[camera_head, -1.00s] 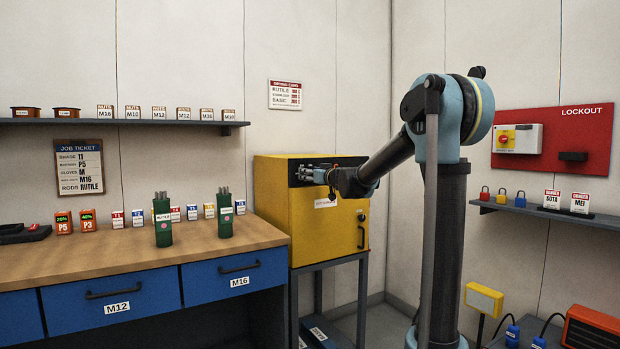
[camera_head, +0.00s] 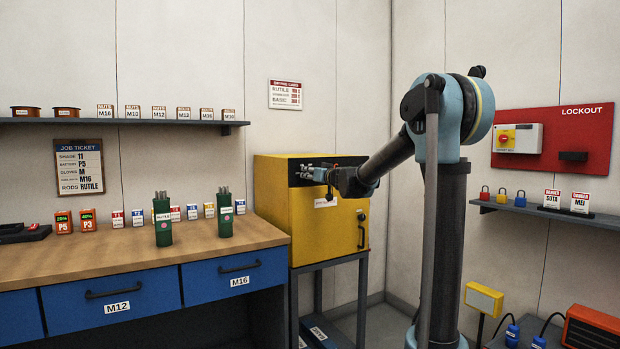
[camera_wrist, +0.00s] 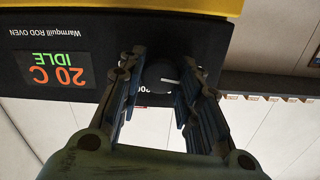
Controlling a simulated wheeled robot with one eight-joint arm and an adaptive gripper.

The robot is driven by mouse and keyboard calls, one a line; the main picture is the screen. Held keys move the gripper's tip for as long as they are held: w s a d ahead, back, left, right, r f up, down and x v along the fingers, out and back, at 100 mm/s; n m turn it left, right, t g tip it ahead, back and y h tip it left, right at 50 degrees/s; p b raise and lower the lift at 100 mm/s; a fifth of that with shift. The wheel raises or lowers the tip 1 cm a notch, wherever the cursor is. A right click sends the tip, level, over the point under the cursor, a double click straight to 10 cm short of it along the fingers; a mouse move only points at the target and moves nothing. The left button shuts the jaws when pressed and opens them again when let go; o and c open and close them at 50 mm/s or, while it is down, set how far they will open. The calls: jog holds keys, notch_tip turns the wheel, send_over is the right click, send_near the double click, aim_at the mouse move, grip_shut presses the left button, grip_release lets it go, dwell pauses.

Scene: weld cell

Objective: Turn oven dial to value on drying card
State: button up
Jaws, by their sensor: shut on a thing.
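The yellow rod oven (camera_head: 338,238) stands at the end of the bench, its black control panel at the top front. In the wrist view the panel is upside down, with a display (camera_wrist: 57,77) reading 20 C and IDLE. The dark round dial (camera_wrist: 158,76) with a white pointer line sits between the fingers of my gripper (camera_wrist: 161,74). My gripper (camera_head: 312,172) is shut on the dial; its fingers hide much of the dial's scale. The drying card (camera_head: 285,95) hangs on the wall above the oven, listing RUTILE, a blurred middle row and BASIC; its values are too small to read.
The job ticket (camera_head: 79,167) on the left wall reads RODS RUTILE. Two green rod canisters (camera_head: 163,229) (camera_head: 225,220) stand on the bench (camera_head: 110,258) left of the oven. The red lockout board (camera_head: 560,180) and its shelf are on the right wall.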

jog(key=m, duration=0.4)
jog(key=shift+d+m, duration=0.1)
jog(key=shift+m, duration=0.2)
jog(key=m, duration=2.6)
jog(key=shift+s+f, duration=0.1)
jog(key=shift+f, duration=0.3)
jog(key=shift+m, duration=1.8)
jog(key=o, duration=1)
